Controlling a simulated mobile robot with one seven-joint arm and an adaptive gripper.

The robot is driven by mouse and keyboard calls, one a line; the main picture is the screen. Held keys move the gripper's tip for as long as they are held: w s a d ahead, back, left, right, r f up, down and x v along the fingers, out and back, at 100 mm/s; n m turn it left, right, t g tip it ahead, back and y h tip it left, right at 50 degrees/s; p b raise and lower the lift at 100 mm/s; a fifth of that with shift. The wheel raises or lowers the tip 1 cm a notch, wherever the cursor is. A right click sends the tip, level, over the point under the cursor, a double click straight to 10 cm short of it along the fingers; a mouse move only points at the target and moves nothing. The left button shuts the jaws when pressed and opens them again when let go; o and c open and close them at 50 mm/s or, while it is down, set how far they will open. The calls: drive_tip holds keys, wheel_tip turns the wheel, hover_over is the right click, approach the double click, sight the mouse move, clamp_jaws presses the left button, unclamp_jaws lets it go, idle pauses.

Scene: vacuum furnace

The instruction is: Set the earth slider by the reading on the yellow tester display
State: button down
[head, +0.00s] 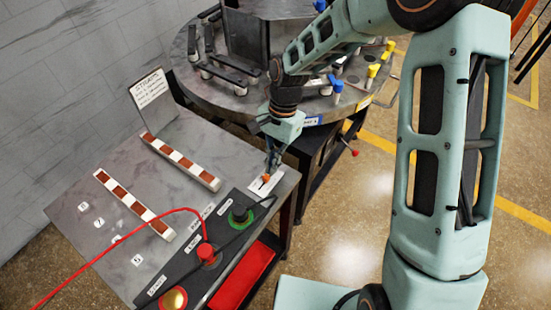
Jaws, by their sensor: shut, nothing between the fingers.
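A small orange knob (266,178) stands on a white plate (257,188) at the right corner of the grey table; it looks like the earth slider, but its marking is too small to read. My gripper (270,171) points down, shut, with its fingertips at or just above this knob. I cannot tell whether they touch it. No yellow tester display can be made out in the head view, so no reading shows.
A black panel (225,228) on the table carries a green-ringed knob (240,214), a red plug (206,251) with a red cable, and a yellow round part (173,299). Two striped bars (135,203) and a sign (149,92) stand behind. A round table (200,80) stands beyond.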

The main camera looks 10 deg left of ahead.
sight(265, 178)
drive_tip(key=shift+s+a, duration=0.35)
drive_tip(key=shift+s, duration=0.5)
drive_tip(key=shift+s+a, duration=0.3)
drive_tip(key=shift+s, duration=0.55)
drive_tip(key=shift+w+d, duration=0.15)
drive_tip(key=shift+w, duration=0.1)
drive_tip(key=w, duration=0.1)
drive_tip(key=w+d+r, duration=0.1)
drive_tip(key=w, duration=0.2)
drive_tip(key=shift+w+d+r, duration=0.15)
drive_tip(key=shift+w+r, duration=0.05)
drive_tip(key=shift+r, duration=0.1)
drive_tip(key=v, duration=0.8)
drive_tip(key=shift+d+r, duration=0.15)
drive_tip(key=shift+r, duration=0.05)
drive_tip(key=shift+s, duration=0.1)
